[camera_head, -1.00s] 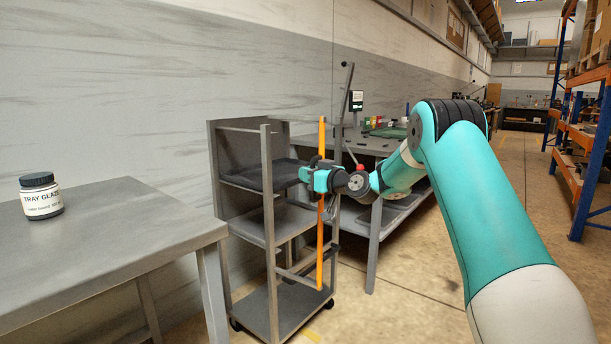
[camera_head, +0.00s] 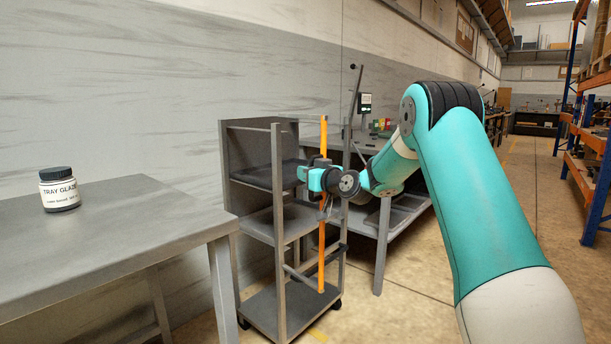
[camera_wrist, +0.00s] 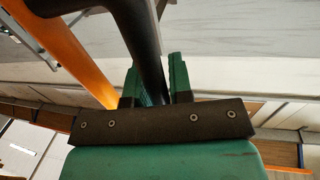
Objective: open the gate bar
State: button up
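The gate bar (camera_head: 322,240) is a tall, thin orange upright at the open front of a grey tray cart (camera_head: 278,225). It stands between the cart's front posts, nearer the right one. My gripper (camera_head: 304,173) is at the bar's upper half. In the wrist view, the orange bar (camera_wrist: 72,50) slants across the upper left. A dark handle (camera_wrist: 143,45) runs down between the two green fingers of my gripper (camera_wrist: 155,82), which appear closed on it. The handle's lower end is hidden behind the gripper body.
A grey table (camera_head: 120,215) with a glaze jar (camera_head: 59,189) stands at the left. A grey workbench (camera_head: 385,200) is close behind the cart at the right. Orange and blue shelving (camera_head: 590,150) stands far right, with open floor before it.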

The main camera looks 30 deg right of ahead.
jog(key=o, duration=0.3)
jog(key=shift+s, duration=0.1)
jog(key=s+d+b, duration=0.1)
jog(key=s+b, duration=0.2)
jog(key=s, duration=1.4)
jog(key=shift+d, duration=0.1)
